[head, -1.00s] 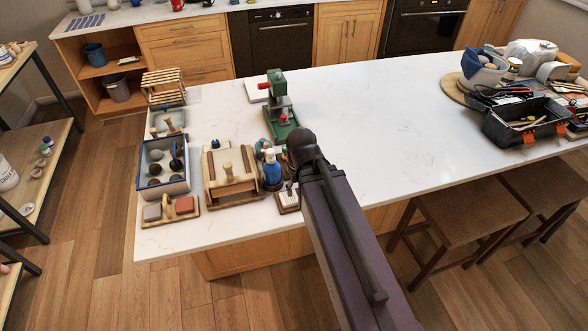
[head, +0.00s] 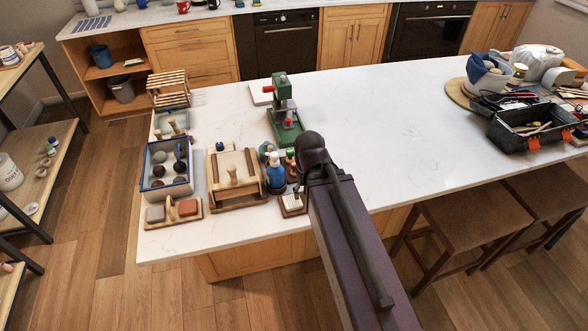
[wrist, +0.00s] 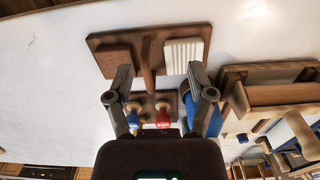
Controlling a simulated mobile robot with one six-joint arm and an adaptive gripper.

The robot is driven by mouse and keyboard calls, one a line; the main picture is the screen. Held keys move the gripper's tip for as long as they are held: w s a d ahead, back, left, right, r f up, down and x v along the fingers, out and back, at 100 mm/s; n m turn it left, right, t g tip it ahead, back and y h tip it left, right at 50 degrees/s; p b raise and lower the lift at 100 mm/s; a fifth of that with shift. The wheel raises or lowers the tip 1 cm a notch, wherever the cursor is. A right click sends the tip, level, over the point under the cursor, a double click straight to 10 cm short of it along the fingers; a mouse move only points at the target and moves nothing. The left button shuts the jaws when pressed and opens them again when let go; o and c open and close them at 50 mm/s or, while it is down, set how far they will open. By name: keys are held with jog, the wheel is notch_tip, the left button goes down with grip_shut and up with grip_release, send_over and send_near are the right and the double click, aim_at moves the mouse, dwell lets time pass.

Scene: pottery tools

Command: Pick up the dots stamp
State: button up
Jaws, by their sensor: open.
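I cannot tell which piece is the dots stamp. In the wrist view, a small wooden stand (wrist: 149,95) holds a red-topped piece (wrist: 163,117) and a blue-and-yellow one (wrist: 134,119); their marks are too small to read. Beyond it is a wooden board (wrist: 128,48) with a brown block (wrist: 115,60), an upright wooden divider and a white ridged block (wrist: 183,55). My gripper (wrist: 160,76) is open and empty above them, its fingers apart on either side of the divider. In the head view, my arm partly hides this board (head: 291,207), and my fingers do not show.
A blue-rimmed tray (head: 167,188), a sponge rack (head: 174,216) and a green press (head: 284,115) are near. The table's middle (head: 370,110) is clear; stools stand at its front edge.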

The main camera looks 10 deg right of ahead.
jog(key=shift+o, duration=1.1)
notch_tip(320, 180, up, 8)
jog(key=m+p, duration=0.6)
jog(key=p, duration=0.2)
send_over(294, 163)
jog(key=shift+d, duration=0.1)
jog(key=shift+f, duration=0.15)
notch_tip(294, 163, down, 8)
jog(key=b, duration=0.8)
jog(key=shift+f+b, duration=0.2)
jog(key=shift+b, duration=0.15)
jog(key=shift+f, duration=0.15)
jog(key=shift+f+b, duration=2.45)
jog(key=shift+b, duration=0.15)
